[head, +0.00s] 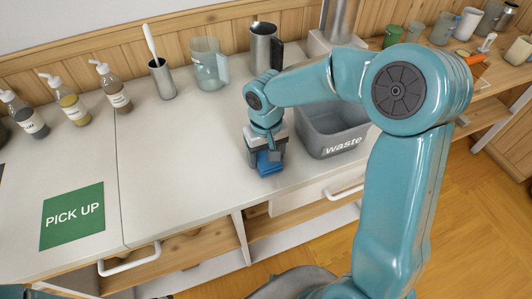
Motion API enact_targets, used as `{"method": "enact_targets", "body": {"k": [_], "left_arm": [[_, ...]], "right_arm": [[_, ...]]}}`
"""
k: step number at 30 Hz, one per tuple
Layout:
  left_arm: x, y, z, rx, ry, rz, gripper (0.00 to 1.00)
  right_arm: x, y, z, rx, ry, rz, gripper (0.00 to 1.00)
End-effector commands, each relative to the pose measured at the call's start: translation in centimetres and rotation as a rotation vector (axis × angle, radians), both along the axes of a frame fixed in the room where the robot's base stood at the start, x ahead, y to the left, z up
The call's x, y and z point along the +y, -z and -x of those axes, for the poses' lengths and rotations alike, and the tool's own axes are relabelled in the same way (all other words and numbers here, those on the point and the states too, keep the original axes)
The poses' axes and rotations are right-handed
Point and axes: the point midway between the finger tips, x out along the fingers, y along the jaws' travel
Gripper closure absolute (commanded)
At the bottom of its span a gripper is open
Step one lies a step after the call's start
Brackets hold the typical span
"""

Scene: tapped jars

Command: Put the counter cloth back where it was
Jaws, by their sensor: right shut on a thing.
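My right gripper (267,152) points down near the counter's front edge, left of the waste bin. It is shut on a folded blue cloth (269,168), whose lower part shows below the fingers. The rest of the cloth is hidden by the gripper. I cannot tell whether the cloth touches the white counter (180,165). My left gripper is out of the picture.
A grey waste bin (343,146) stands just right of the gripper. Behind are a metal pitcher (262,47), a clear jug (208,68) and a cup with a brush (162,80). Pump bottles (112,90) stand left. A green PICK UP mat (73,216) lies front left. The middle counter is clear.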

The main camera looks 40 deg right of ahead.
Motion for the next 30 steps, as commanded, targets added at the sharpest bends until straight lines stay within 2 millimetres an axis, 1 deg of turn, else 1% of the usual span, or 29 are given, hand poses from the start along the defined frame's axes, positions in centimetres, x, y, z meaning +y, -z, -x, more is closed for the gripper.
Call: {"method": "enact_targets", "body": {"k": [4, 8, 9, 10, 11, 18, 21, 22, 23, 26, 30], "left_arm": [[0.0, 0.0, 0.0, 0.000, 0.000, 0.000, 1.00], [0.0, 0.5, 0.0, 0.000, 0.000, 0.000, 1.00], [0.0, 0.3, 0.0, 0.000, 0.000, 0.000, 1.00], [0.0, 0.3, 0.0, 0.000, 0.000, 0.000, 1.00], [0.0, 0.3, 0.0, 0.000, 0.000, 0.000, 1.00], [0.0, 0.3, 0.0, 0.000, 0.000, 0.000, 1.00], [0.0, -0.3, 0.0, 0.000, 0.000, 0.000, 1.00], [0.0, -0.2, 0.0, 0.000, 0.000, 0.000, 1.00], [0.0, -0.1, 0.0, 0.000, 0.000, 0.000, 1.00], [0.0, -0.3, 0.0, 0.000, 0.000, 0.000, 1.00], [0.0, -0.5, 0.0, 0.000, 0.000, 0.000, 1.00]], "right_arm": [[0.0, 0.0, 0.0, -0.001, 0.000, 0.000, 0.61], [0.0, 0.5, 0.0, 0.000, 0.000, 0.000, 0.61], [0.0, 0.3, 0.0, -0.001, 0.000, 0.000, 0.19], [0.0, 0.2, 0.0, -0.001, 0.000, 0.000, 0.09], [0.0, 0.2, 0.0, 0.000, 0.000, 0.000, 0.07], [0.0, 0.2, 0.0, 0.000, 0.000, 0.000, 0.07], [0.0, -0.4, 0.0, -0.001, 0.000, 0.000, 0.07], [0.0, -0.6, -0.1, -0.002, 0.000, 0.000, 0.07], [0.0, -1.0, -0.1, -0.004, 0.001, 0.001, 0.07], [0.0, -3.0, -0.1, -0.006, 0.000, 0.001, 0.07], [0.0, -6.4, -0.1, -0.007, 0.001, 0.001, 0.07]]}}
